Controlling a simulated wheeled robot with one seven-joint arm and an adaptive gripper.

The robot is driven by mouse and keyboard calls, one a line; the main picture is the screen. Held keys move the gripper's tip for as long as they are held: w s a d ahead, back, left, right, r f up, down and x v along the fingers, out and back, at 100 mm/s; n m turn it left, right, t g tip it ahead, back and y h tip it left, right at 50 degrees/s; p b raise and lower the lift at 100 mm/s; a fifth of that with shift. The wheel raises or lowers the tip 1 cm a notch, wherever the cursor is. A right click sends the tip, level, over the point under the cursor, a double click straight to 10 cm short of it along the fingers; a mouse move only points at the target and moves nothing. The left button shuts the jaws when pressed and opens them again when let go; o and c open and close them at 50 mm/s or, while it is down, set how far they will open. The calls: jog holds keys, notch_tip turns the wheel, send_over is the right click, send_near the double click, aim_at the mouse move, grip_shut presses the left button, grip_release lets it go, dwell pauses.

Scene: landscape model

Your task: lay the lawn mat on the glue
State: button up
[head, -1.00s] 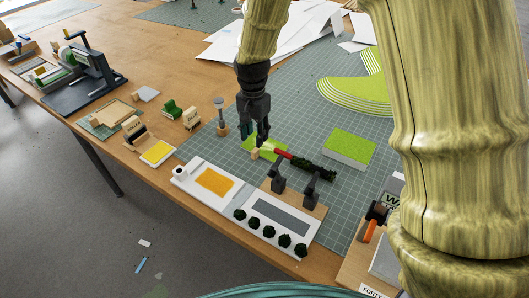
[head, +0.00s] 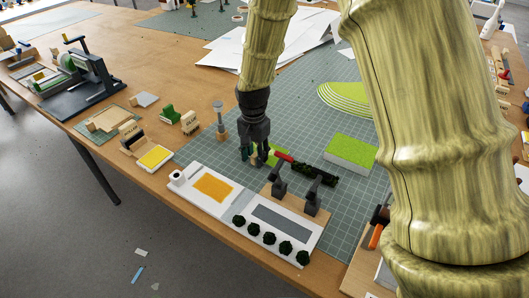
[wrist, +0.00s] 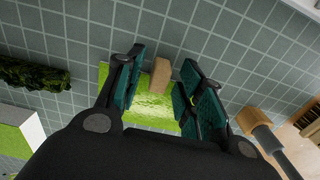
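A small bright green lawn mat (head: 271,153) lies flat on the cutting mat, with a tan wooden block on it. In the wrist view the lawn mat (wrist: 150,108) shows under my fingers, and the wooden block (wrist: 160,75) stands between the fingertips. My gripper (head: 252,160) points down over the mat; in the wrist view its fingers (wrist: 163,62) are apart, with gaps beside the block. A yellow-orange patch (head: 213,187), seemingly the glue, lies on the white model base (head: 184,190), left of and nearer than my gripper. My fingers partly hide the lawn mat.
A red-handled dark green roll (head: 310,169) rests on black holders (head: 280,185) close to my gripper's right. A green-topped block (head: 350,152) and curved green pieces (head: 345,98) lie further right. Small dark bushes (head: 269,239) line the base's front. A yellow pad (head: 155,158) lies left.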

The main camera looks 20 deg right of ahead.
grip_shut()
jog(key=shift+r+p, duration=0.85)
jog(key=shift+p, duration=0.1)
dwell(0.5)
jog(key=shift+r+p, duration=1.7)
jog(key=shift+p, duration=0.1)
